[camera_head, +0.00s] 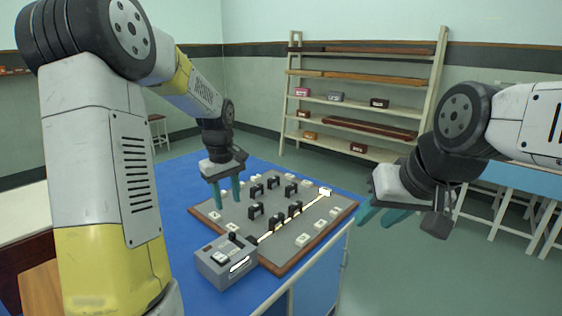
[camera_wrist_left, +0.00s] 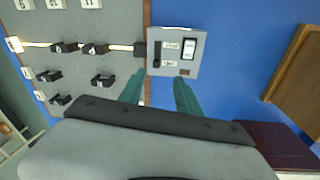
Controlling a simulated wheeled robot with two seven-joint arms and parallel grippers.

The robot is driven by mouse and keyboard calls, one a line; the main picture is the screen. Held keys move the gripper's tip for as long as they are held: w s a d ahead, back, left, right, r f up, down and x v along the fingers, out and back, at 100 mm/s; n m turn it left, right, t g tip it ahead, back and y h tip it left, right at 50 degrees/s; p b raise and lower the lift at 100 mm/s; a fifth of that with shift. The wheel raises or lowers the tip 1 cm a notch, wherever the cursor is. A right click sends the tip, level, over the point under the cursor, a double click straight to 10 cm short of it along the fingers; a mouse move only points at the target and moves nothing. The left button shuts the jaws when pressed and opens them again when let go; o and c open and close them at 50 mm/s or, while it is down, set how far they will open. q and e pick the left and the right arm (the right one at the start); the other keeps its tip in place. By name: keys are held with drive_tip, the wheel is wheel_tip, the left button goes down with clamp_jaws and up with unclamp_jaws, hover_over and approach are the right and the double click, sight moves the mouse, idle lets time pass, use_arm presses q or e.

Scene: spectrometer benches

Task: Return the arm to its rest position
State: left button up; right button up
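My left gripper (camera_head: 227,200) hangs fingers down above the left part of the grey board (camera_head: 287,255). Its two teal fingers are apart with nothing between them. In the left wrist view the open fingers (camera_wrist_left: 160,80) point toward the grey box. My right gripper (camera_head: 377,216) is at the right, beyond the board's edge and over the floor side. Its two fingers look apart and hold nothing visible.
The grey box (camera_head: 222,268) sits at the board's near corner. A bright beam runs from it through black holders (camera_head: 277,223) to a white block (camera_head: 325,191). More holders and numbered white blocks stand around. The blue tabletop (camera_head: 180,200) is clear left of the board.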

use_arm(q)
drive_tip(key=s+d+r+m+t, duration=0.1)
drive_tip(key=s+r+m, duration=0.2)
drive_tip(key=s, duration=0.4)
drive_tip(key=s+d+r+m+t+h, duration=0.1)
drive_tip(key=s+d+r+m+t, duration=0.1)
drive_tip(key=s, duration=0.6)
drive_tip(key=s+d+r+m+t+h, duration=0.1)
drive_tip(key=s+d+r+m+t, duration=0.1)
drive_tip(key=s+r+m, duration=0.2)
drive_tip(key=s+r, duration=0.2)
drive_tip(key=s, duration=0.2)
drive_tip(key=shift+s+r, duration=0.25)
idle(1.0)
